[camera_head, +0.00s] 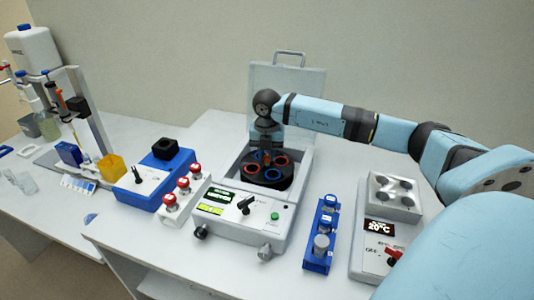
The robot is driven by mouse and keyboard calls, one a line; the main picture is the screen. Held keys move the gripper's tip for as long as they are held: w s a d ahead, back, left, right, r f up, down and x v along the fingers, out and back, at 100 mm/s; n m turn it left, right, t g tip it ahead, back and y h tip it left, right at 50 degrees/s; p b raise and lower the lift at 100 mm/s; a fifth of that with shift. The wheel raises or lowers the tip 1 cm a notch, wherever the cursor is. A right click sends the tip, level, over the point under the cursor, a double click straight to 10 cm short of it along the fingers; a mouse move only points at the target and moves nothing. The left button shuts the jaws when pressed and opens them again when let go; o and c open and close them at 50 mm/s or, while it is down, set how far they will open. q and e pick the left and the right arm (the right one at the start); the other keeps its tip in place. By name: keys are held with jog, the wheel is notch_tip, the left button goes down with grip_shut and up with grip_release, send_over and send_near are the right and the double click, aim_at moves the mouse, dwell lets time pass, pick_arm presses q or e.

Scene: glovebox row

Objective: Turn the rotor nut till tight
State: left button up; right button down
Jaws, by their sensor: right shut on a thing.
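The centrifuge (232,215) stands in the middle of the bench with its lid (288,88) raised behind it. Its black rotor (272,183) shows in the open bowl, with red and blue rings around the tube places. My right gripper (265,150) points down over the rotor's centre. It is shut on the rotor nut, which is mostly hidden by the fingers. I cannot tell from this view how far the nut is turned. My left gripper is not in view.
My right arm spans the right side.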

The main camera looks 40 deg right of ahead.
aim_at(267, 155)
dwell(0.9)
jog(key=c, duration=1)
grip_release()
jog(key=shift+r, duration=0.1)
notch_tip(267, 155, up, 14)
jog(key=shift+f, duration=0.1)
